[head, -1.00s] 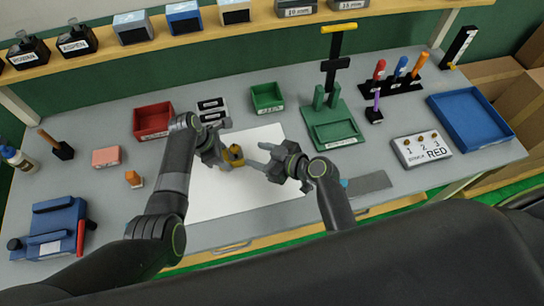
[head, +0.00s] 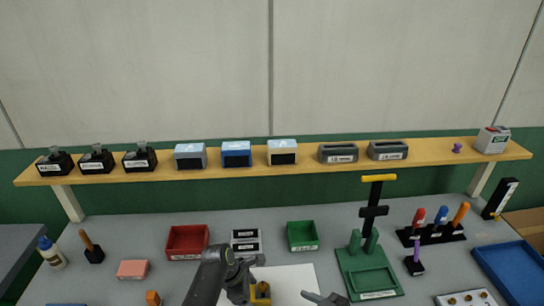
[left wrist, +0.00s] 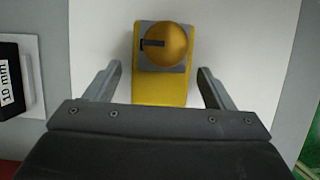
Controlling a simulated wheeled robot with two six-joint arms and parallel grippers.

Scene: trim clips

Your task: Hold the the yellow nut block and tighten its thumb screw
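The yellow nut block (left wrist: 161,92) stands on the white sheet, with a round gold thumb screw (left wrist: 168,46) on its grey top; the screw has a dark slot or mark. In the head view the block (head: 261,294) is at the bottom edge, partly cut off. My left gripper (left wrist: 158,75) is open, one finger on each side of the block, with a gap visible on both sides. In the head view it is left of the block (head: 243,284). My right gripper (head: 318,297) is right of the block, apart from it and mostly cut off by the frame edge.
A green press stand (head: 369,275) is to the right. A wooden shelf (head: 300,167) with several boxes runs above.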

